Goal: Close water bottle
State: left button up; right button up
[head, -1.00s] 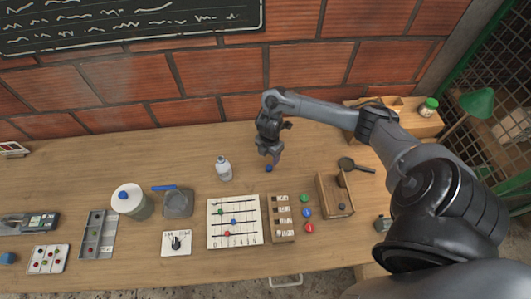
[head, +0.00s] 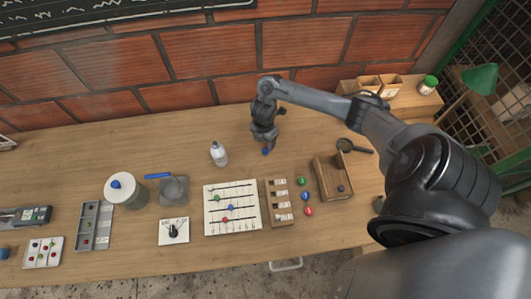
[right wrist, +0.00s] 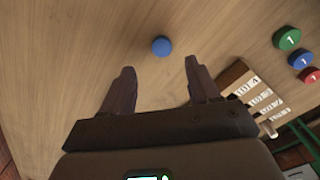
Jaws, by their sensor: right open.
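The water bottle (head: 218,154) is a small clear and white bottle standing upright on the wooden table, left of my right gripper in the head view. A small round blue cap (head: 266,152) lies on the table by the fingertips of my right gripper (head: 265,142). In the right wrist view the blue cap (right wrist: 161,46) lies just beyond and between the two open fingers of the right gripper (right wrist: 158,78), with nothing held. The bottle is not in the right wrist view. My left gripper is not in view.
A bead board (head: 231,207), a numbered wooden block (head: 280,201) and several colored discs (head: 302,182) lie in front of the gripper. A wooden box (head: 320,170) and a magnifier (head: 356,147) are to the right. The table around the cap is clear.

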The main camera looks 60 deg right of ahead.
aim_at(265, 151)
jog(key=shift+f, duration=0.6)
jog(key=shift+s+d+f+b, duration=0.15)
jog(key=shift+f+b, duration=0.45)
jog(key=shift+f, duration=2)
jog(key=shift+c, duration=0.2)
jog(key=c, duration=1.1)
